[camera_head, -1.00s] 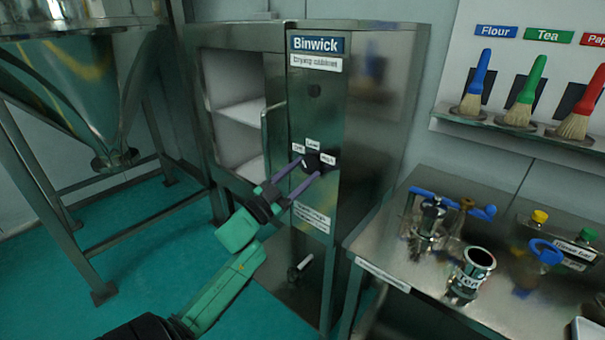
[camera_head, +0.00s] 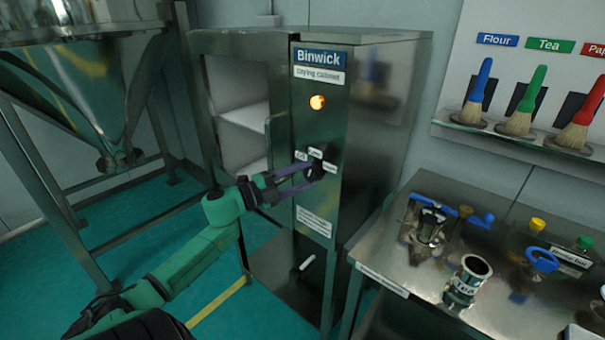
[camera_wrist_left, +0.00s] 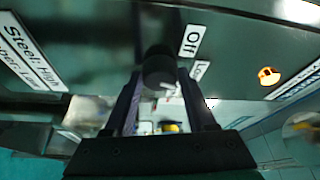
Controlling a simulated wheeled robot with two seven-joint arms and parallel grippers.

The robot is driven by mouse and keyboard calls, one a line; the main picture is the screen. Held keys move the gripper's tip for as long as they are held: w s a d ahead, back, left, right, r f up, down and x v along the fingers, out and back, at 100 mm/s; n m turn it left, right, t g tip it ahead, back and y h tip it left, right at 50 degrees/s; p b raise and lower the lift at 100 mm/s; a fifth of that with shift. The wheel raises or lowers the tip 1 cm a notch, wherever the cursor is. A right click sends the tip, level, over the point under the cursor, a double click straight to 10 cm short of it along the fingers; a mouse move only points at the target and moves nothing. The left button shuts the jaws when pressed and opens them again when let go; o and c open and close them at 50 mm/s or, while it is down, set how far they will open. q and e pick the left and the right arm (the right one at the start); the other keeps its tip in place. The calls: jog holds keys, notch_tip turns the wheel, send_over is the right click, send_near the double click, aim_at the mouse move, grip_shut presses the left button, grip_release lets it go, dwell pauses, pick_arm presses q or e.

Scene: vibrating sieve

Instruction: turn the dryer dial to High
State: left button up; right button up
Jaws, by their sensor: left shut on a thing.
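The drying cabinet (camera_head: 376,130) labelled Binwick stands in the middle of the head view. Its black dial (camera_head: 316,170) is on the narrow front panel, with small white labels around it, one reading Off. My left gripper (camera_head: 308,178) reaches in from the left and is shut on the dial. In the left wrist view the dial (camera_wrist_left: 158,66) sits between the two finger ends, close to the Off label (camera_wrist_left: 192,41). An indicator lamp (camera_head: 317,102) above the dial glows orange. The fingers partly hide the dial, and I cannot read its pointer. My right gripper is out of view.
A steel bench (camera_head: 455,300) stands at right with a metal cup (camera_head: 467,280) and several small fittings. A steel hopper (camera_head: 85,75) on legs stands at left. Teal floor is open at lower left.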

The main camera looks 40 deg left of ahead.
pick_arm(q)
jog(key=m+g+p, duration=0.1)
jog(key=m, duration=0.1)
jog(key=r+m+g+p, duration=0.1)
jog(key=m+p, duration=0.1)
jog(key=m, duration=0.1)
jog(key=shift+y, duration=0.4)
jog(key=shift+d+m+g+y+p, duration=0.1)
jog(key=shift+m+g+y+p, duration=0.3)
jog(key=shift+m+p, duration=0.8)
jog(key=shift+f, duration=0.1)
jog(key=o, duration=1.4)
jog(key=shift+c, duration=0.2)
jog(key=b+v, duration=0.1)
jog(key=v, duration=1.3)
jog(key=shift+s+b, duration=0.25)
jog(key=shift+b, duration=0.15)
